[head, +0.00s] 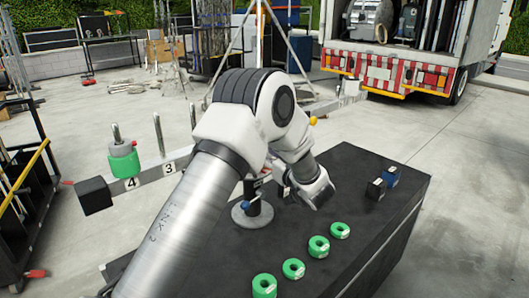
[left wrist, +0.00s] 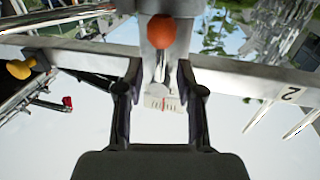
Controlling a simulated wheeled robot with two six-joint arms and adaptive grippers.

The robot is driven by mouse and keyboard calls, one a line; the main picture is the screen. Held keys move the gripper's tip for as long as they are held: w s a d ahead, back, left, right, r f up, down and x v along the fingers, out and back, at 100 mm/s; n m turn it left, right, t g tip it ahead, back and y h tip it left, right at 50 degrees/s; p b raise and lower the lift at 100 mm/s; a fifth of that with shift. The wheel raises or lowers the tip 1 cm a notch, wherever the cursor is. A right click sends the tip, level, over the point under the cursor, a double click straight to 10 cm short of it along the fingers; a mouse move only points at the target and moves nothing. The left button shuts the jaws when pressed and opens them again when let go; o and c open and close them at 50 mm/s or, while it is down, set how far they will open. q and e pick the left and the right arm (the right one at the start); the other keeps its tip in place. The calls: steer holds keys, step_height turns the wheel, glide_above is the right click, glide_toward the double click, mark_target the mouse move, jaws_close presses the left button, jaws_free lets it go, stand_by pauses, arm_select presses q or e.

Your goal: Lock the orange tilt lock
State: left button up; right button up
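The orange tilt lock knob (left wrist: 162,32) shows in the left wrist view, on a grey upright at the middle of a metal beam (left wrist: 255,86). My left gripper (left wrist: 158,88) is open below the knob in that picture. Its two dark fingers stand apart with nothing held, and a small white scale plate with a red mark (left wrist: 163,103) shows between them. The orange knob does not touch the fingers in the picture. In the head view my left arm covers the middle of the beam (head: 186,164), so the knob is hidden there. My right gripper is not in view.
A yellow knob (head: 312,120) is at the beam's far side. A green weight (head: 124,162) sits on a peg at the left end. Several green rings (head: 293,268) and two small boxes, black (head: 376,189) and blue (head: 391,176), lie on the black table (head: 375,225).

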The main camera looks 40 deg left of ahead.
arm_select(q)
steer(key=shift+w+a+r, duration=0.15)
steer(key=shift+a, duration=0.3)
jaws_close()
